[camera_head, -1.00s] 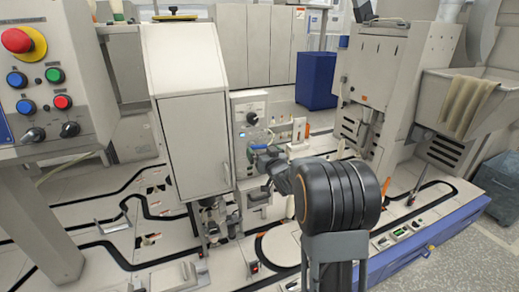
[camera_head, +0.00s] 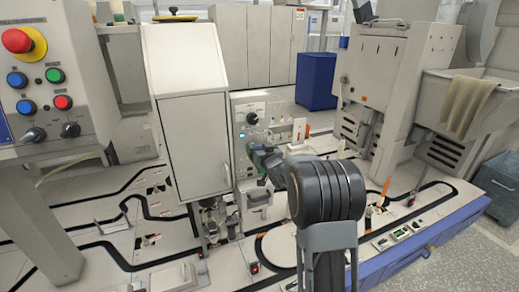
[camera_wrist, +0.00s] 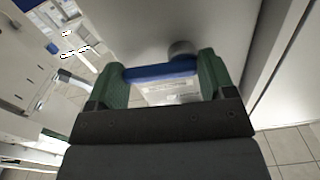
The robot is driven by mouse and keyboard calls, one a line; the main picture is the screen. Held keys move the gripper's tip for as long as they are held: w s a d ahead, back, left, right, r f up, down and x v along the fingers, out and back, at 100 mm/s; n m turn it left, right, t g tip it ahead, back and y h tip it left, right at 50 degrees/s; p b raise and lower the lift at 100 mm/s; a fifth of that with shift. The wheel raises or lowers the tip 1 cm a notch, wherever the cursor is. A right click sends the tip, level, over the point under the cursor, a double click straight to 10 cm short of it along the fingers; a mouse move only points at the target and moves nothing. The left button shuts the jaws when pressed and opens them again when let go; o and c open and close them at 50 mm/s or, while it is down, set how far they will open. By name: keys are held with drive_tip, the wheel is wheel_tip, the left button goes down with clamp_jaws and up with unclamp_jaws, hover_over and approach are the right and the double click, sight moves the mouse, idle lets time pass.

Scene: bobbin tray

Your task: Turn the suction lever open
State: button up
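The blue suction lever (camera_wrist: 160,71) lies crosswise between the fingertips of my gripper (camera_wrist: 163,80) in the wrist view. A grey round knob (camera_wrist: 181,48) sits just beyond the lever's right part. My green fingers stand wide apart, one at each end of the lever. Whether they touch its ends is hard to tell. In the head view my gripper (camera_head: 257,165) is at the right side of the tall beige cabinet, below a small control panel (camera_head: 250,118). My dark wrist hides part of this area, and the lever is not clear there.
The beige cabinet (camera_head: 194,140) stands close to the left of my gripper. A machine with a hopper (camera_head: 385,75) stands to the right. Orange spindles (camera_head: 384,190) and black curved tracks (camera_head: 105,245) lie on the low bed. A button panel (camera_head: 45,80) is at the left.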

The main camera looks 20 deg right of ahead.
drive_tip(key=c, duration=0.4)
drive_tip(key=shift+o, duration=0.2)
drive_tip(key=shift+f+n+b, duration=0.1)
drive_tip(key=shift+n+b, duration=0.3)
drive_tip(key=shift+b, duration=0.3)
drive_tip(key=shift+r+n, duration=0.25)
drive_tip(key=shift+n, duration=0.05)
drive_tip(key=o, duration=0.9)
drive_tip(key=shift+s, duration=0.1)
drive_tip(key=s, duration=1.3)
drive_tip(key=shift+s+p, duration=0.3)
drive_tip(key=shift+p, duration=0.05)
